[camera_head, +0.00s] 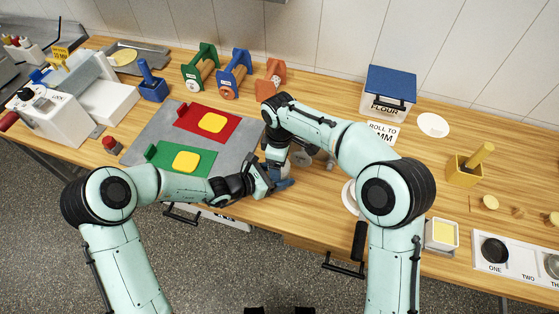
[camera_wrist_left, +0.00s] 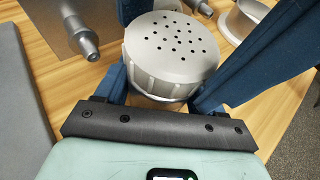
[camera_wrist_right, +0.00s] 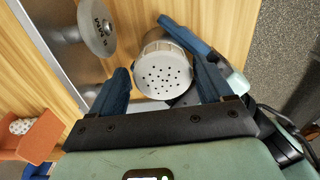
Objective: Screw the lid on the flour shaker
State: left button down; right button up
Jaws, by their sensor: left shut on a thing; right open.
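The flour shaker's pale lid (camera_wrist_left: 175,45), round with several small holes, shows in the left wrist view, and also in the right wrist view (camera_wrist_right: 163,75). It sits on top of the shaker body (camera_wrist_right: 158,46), which is mostly hidden. I cannot tell how tightly it is seated. My left gripper (camera_head: 273,181) is shut on the shaker from the side. My right gripper (camera_head: 276,157) is open above it, with its blue fingers on either side of the lid. In the head view the arms and grippers hide the shaker.
A flour bin (camera_head: 388,95) with a blue lid stands at the back. Red (camera_head: 208,122) and green (camera_head: 180,159) boards lie left on a grey mat. A metal roller (camera_wrist_right: 97,28) is close beside the grippers. A yellow container (camera_head: 464,170) stands right.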

jog(key=shift+a+r, duration=0.15)
jog(key=shift+r, duration=2.1)
jog(key=shift+c, duration=0.5)
jog(key=n, duration=0.3)
jog(key=shift+s+a+r, duration=0.15)
jog(key=n, duration=0.2)
jog(key=r+n, duration=0.1)
jog(key=n, duration=0.1)
jog(key=shift+a, duration=0.1)
jog(key=n, duration=0.2)
jog(key=r+n, duration=0.1)
jog(key=shift+r+n, duration=0.1)
jog(key=shift+n, duration=0.3)
jog(key=shift+d+r+n, duration=0.3)
jog(key=shift+r+n, duration=0.2)
jog(key=shift+n, duration=0.6)
jog(key=shift+f, duration=0.1)
